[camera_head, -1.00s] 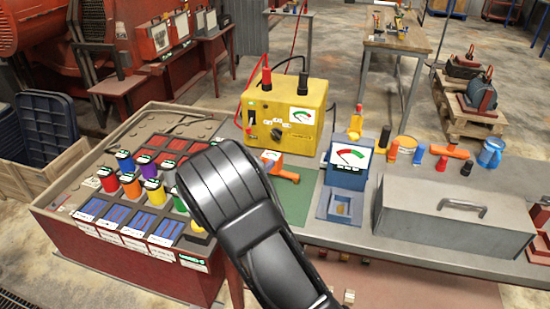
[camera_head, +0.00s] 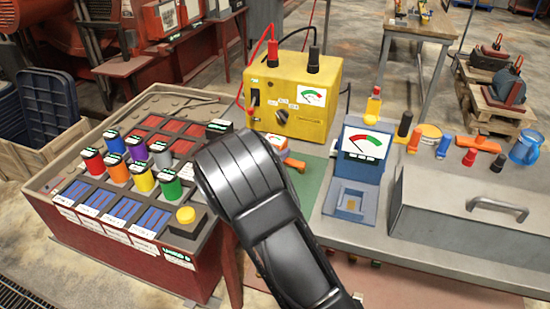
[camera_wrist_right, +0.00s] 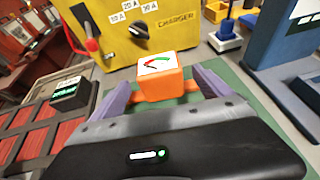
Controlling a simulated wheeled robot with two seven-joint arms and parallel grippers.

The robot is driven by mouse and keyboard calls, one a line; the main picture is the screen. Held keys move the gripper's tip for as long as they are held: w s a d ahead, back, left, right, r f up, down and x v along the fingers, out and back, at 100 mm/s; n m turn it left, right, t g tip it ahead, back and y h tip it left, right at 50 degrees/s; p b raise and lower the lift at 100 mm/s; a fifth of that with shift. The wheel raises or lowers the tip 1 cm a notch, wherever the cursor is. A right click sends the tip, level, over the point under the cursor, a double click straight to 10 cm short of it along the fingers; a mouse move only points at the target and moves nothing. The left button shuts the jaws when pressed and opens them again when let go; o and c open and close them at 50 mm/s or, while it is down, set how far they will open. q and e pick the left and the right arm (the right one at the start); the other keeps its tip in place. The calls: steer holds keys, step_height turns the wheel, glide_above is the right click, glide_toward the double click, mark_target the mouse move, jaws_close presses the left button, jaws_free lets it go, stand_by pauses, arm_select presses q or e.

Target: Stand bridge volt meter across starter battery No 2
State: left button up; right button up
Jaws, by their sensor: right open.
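The bridge volt meter looks to be the orange block with a red-green dial (camera_wrist_right: 158,82). It stands on the green mat (camera_head: 312,195) in front of the yellow charger (camera_head: 298,92). In the head view my right arm partly covers the orange meter (camera_head: 294,163). In the right wrist view my right gripper (camera_wrist_right: 163,90) is open, its two purple fingers on either side of the meter; I cannot tell whether they touch it. The starter batteries are in the red-sided bench (camera_head: 130,235) at left, with blue and red striped tops (camera_head: 94,200). Their numbers are unreadable.
Several coloured knobs (camera_head: 118,170) and a black box with a lit display (camera_head: 218,128) stand on the battery bench. A blue gauge stand (camera_head: 355,165) and a grey toolbox (camera_head: 450,225) are to the right. Red and black leads rise from the charger.

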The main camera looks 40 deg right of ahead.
steer(key=shift+f, duration=0.2)
steer(key=shift+d, duration=0.1)
steer(key=shift+x, duration=1.25)
steer(key=shift+p, duration=0.3)
steer(key=shift+w+d, duration=0.2)
steer(key=shift+d, duration=0.15)
steer(key=p+x, duration=0.1)
steer(key=x, duration=0.2)
steer(key=shift+w+d+f, duration=0.1)
steer(key=shift+d+f, duration=0.1)
steer(key=shift+d, duration=0.1)
steer(key=shift+w+d+f, duration=0.2)
steer(key=shift+w+d, duration=0.05)
